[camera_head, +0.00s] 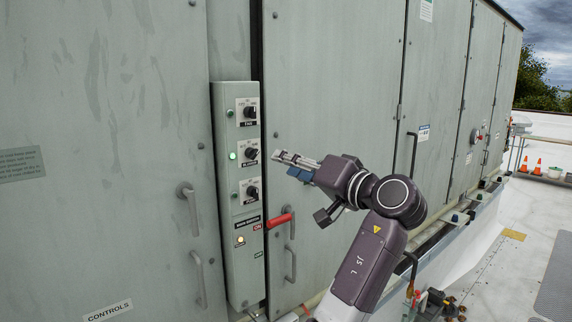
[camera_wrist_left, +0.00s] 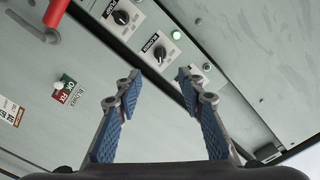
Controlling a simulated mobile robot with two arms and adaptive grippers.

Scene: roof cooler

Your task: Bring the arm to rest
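My left gripper (camera_head: 290,163) is in front of the grey control box (camera_head: 233,285), close to its middle knob (camera_head: 250,154). In the left wrist view its two blue-padded fingers (camera_wrist_left: 160,84) are apart with nothing between them. The fingertips look clear of the blower knob (camera_wrist_left: 158,53). A green lamp (camera_head: 232,156) beside the middle knob is lit; it also shows in the left wrist view (camera_wrist_left: 177,34). The red lever handle (camera_head: 279,220) sticks out to the right, below the gripper. My right gripper is not in view.
Door handles (camera_head: 190,215) stick out from the grey cabinet doors left and right of the box. An amber lamp (camera_head: 240,240) low on the box is lit. Orange cones (camera_head: 537,167) stand far right. Tools (camera_head: 430,300) lie at lower right. The white roof (camera_head: 500,265) is mostly open.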

